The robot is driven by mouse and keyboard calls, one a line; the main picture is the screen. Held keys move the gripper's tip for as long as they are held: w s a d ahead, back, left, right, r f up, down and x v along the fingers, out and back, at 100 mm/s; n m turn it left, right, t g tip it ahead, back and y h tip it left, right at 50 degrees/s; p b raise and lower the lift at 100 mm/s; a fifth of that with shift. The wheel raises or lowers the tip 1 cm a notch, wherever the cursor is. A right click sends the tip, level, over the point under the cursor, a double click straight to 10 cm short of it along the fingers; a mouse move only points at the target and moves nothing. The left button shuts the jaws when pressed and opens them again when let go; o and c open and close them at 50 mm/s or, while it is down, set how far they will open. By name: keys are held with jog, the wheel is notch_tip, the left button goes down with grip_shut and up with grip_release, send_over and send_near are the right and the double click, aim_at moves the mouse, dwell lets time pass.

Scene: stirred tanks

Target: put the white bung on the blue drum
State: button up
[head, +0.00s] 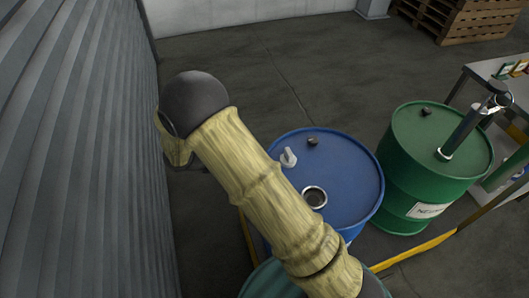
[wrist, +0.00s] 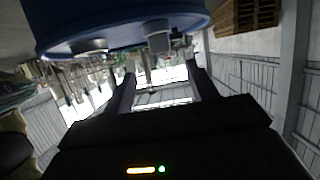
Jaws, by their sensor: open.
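The blue drum (head: 345,175) stands in the middle of the head view. The white bung (head: 288,157) rests on its lid near the left rim, apart from the open round hole with a pale ring (head: 314,197). My arm crosses in front of the drum and hides part of it; my gripper itself is hidden in the head view. In the wrist view, which is upside down, my gripper (wrist: 163,88) is open with nothing between its fingers. The blue drum (wrist: 120,22) is at the top there, apart from the fingers. A greyish stub on its lid appears to be the bung.
A small black cap (head: 313,141) sits on the blue lid. A green drum (head: 410,150) with a pump stands close on the right, beside a table (head: 490,68). A corrugated wall (head: 80,150) bounds the left. Yellow edging (head: 415,250) runs in front; a wooden pallet (head: 460,20) is behind.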

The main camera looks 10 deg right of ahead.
dwell(0.6)
jog(key=w+d+r+n+t+y, duration=0.4)
jog(key=w+r+n+t+y, duration=0.35)
jog(key=w+y, duration=0.25)
jog(key=s+d+n+g+y, duration=0.2)
jog(key=s+d+n+g, duration=0.1)
jog(key=s, duration=0.8)
jog(key=s+d+f+n+g+y, duration=0.1)
jog(key=s+d+n+g, duration=0.3)
jog(key=s, duration=0.8)
jog(key=shift+d+f+n+y, duration=0.15)
jog(key=shift+d+n+y, duration=0.25)
jog(key=shift+d+n, duration=0.25)
